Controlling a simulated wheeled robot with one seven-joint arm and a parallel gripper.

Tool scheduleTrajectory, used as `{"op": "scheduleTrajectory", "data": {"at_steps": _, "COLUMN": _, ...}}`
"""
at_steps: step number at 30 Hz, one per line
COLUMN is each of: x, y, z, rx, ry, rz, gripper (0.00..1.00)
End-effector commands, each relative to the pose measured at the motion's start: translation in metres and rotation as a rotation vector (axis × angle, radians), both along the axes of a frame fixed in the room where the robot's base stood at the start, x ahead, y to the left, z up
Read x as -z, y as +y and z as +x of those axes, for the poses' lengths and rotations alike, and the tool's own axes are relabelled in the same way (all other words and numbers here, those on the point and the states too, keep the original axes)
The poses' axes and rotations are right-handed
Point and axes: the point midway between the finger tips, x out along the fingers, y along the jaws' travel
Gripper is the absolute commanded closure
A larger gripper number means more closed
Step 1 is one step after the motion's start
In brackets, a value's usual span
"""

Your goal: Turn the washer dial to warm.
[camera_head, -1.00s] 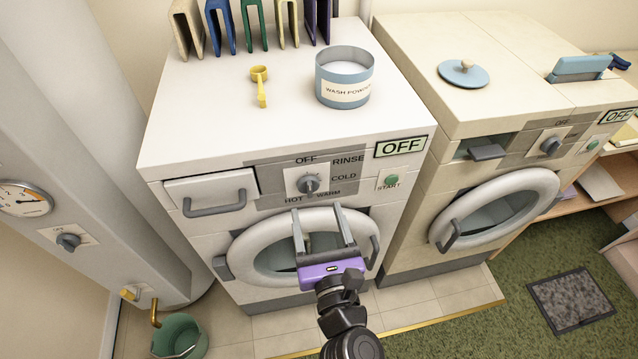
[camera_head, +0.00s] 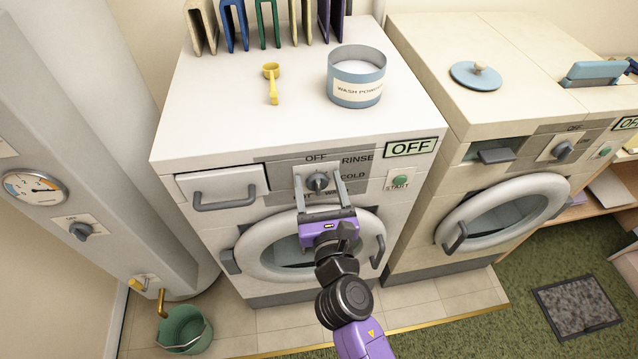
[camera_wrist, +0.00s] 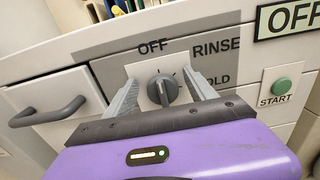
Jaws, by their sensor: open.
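The left washer (camera_head: 215,165) is white, and its grey dial (camera_head: 317,181) sits on a light plate in the front panel. Labels OFF, RINSE and COLD show around the dial; the lower labels are partly hidden by my gripper. My gripper (camera_head: 318,178) is open, with one finger on each side of the dial. In the wrist view the dial (camera_wrist: 162,89) stands between the two fingertips (camera_wrist: 162,82), with gaps visible on both sides. Its handle looks near upright, tipped slightly. The display (camera_head: 410,147) reads OFF.
A green START button (camera_head: 400,181) is right of the dial, and a drawer with a handle (camera_head: 224,204) is left. The round door (camera_head: 255,245) is below. A second washer (camera_head: 490,125) is at right.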

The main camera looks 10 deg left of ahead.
Motion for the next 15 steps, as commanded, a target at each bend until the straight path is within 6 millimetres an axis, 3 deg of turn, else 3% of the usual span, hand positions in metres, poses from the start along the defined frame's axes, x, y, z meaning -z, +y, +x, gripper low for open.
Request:
{"op": "scheduleTrajectory", "data": {"at_steps": 1, "x": 0.0, "y": 0.0, "z": -0.0001, "rx": 0.0, "ry": 0.0, "rz": 0.0, "gripper": 0.41}}
{"op": "scheduleTrajectory", "data": {"at_steps": 9, "x": 0.0001, "y": -0.0001, "z": -0.0003, "rx": 0.0, "ry": 0.0, "rz": 0.0, "gripper": 0.94}}
{"op": "scheduleTrajectory", "data": {"at_steps": 15, "x": 0.0002, "y": -0.0004, "z": -0.0003, "rx": 0.0, "ry": 0.003, "rz": 0.01, "gripper": 0.96}}
